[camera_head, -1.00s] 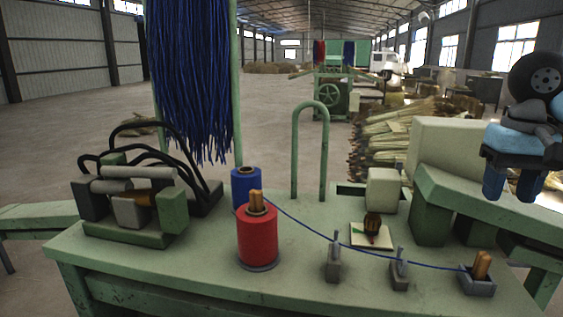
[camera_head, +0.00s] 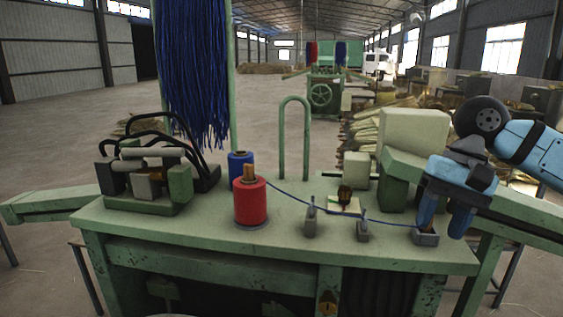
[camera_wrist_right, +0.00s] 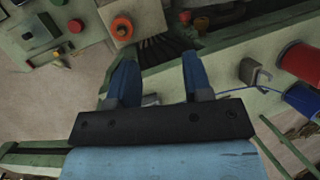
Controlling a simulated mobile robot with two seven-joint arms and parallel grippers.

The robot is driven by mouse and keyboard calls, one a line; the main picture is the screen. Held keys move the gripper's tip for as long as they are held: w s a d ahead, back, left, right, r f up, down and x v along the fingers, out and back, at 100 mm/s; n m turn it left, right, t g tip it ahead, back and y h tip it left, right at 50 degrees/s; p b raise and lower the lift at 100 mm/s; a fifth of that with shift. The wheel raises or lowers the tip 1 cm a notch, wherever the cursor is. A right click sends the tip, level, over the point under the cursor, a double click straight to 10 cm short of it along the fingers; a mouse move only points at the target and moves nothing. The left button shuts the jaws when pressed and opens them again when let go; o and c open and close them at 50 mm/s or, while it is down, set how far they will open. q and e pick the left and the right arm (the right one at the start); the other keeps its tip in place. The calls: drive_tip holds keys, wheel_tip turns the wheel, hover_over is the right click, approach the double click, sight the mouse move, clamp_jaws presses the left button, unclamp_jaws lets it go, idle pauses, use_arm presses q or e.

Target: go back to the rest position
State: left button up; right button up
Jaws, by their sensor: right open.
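My right gripper (camera_head: 443,228) is open with nothing between its blue fingers. In the head view it stands in front of the grey holder (camera_head: 428,239) at the table's right end and partly hides it. In the right wrist view its two fingers (camera_wrist_right: 158,68) are spread apart, with green machinery and floor beyond. The green table (camera_head: 270,250) carries a red spool (camera_head: 250,203) and a blue spool (camera_head: 238,166). A blue thread (camera_head: 290,203) runs right, past two grey guides (camera_head: 310,218), toward the holder. My left gripper is out of view.
A clamp-like machine (camera_head: 150,178) stands at the table's left. A green hoop (camera_head: 295,135) and hanging blue fibres (camera_head: 195,75) rise at the back. Pale boxes (camera_head: 410,132) stand near my right arm. The open floor (camera_head: 70,135) lies behind on the left.

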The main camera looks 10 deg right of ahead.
drive_tip(key=a+f+m+t+y, duration=0.2)
drive_tip(key=a+f+m+y, duration=0.4)
drive_tip(key=a+m+y, duration=0.4)
drive_tip(key=a+f+m+t+y, duration=0.1)
drive_tip(key=a+f+m+y, duration=0.4)
drive_tip(key=a+m+y, duration=0.55)
drive_tip(key=s+d+f+m+t+h+p, duration=0.1)
drive_tip(key=d+f+m+t+h, duration=0.2)
drive_tip(key=f+m+t+h, duration=0.95)
drive_tip(key=d+f+m+t+h+p, duration=0.2)
drive_tip(key=f+m, duration=0.5)
drive_tip(key=m, duration=1.2)
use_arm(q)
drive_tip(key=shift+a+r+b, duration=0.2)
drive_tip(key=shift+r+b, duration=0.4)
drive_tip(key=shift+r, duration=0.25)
use_arm(e)
drive_tip(key=s+d+f+m+g+h, duration=0.2)
drive_tip(key=s+f+m, duration=0.4)
drive_tip(key=f, duration=0.3)
drive_tip(key=s+d+f+m+g+h, duration=0.2)
drive_tip(key=s+f+m, duration=0.4)
drive_tip(key=s+f, duration=0.3)
drive_tip(key=g+h, duration=0.1)
drive_tip(key=h, duration=0.1)
drive_tip(key=shift+m+h, duration=0.3)
drive_tip(key=shift+h, duration=0.1)
